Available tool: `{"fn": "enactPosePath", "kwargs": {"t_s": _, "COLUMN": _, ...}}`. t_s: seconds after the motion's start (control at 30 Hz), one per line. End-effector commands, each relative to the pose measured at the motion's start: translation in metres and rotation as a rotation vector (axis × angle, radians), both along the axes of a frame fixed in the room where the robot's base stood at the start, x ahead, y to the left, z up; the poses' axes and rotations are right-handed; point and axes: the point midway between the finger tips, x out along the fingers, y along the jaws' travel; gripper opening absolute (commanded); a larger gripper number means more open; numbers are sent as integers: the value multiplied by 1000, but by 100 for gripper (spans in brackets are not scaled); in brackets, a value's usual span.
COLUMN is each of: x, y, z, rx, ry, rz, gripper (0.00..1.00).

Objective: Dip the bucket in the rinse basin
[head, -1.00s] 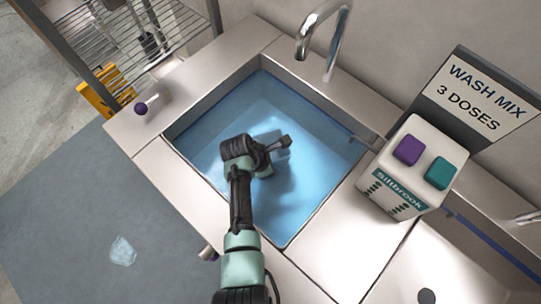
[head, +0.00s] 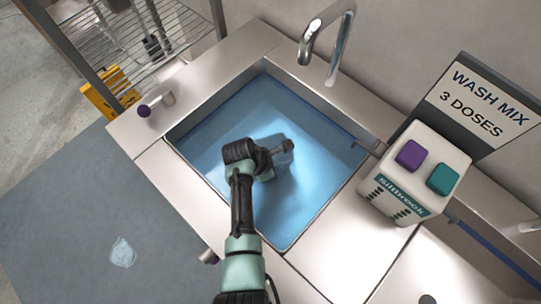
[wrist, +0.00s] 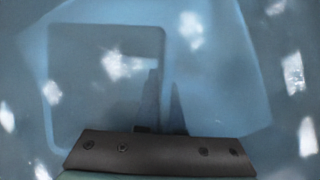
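The rinse basin (head: 205,122) is a square steel sink of blue water in the middle of the head view. My gripper (head: 283,150) is over its middle, with its fingers tinted blue as if under the surface. In the wrist view everything is blue and hazy with bright light spots. My gripper's dark fingers (wrist: 165,108) show dimly there, in front of a pale blue shape with rounded corners. I cannot tell whether that shape is the bucket or the basin floor. No bucket shows clearly in the head view, and what the fingers hold is hidden.
A tap (head: 308,45) arches over the basin's back edge. A white dispenser (head: 415,170) with purple and teal buttons stands at right, before a wash-mix sign (head: 480,100). A purple-tipped knob (head: 146,110) is on the left rim. A wire rack (head: 165,30) stands behind left.

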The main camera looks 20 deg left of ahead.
Motion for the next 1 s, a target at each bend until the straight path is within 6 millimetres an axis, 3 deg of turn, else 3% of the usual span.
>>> {"fn": "enactPosePath", "kwargs": {"t_s": 0.57, "x": 1, "y": 0, "z": 2, "rx": 0, "ry": -4, "rz": 0, "gripper": 0}}
{"fn": "enactPosePath", "kwargs": {"t_s": 1.0, "x": 1, "y": 0, "z": 37, "rx": 1, "ry": -3, "rz": 0, "gripper": 0}}
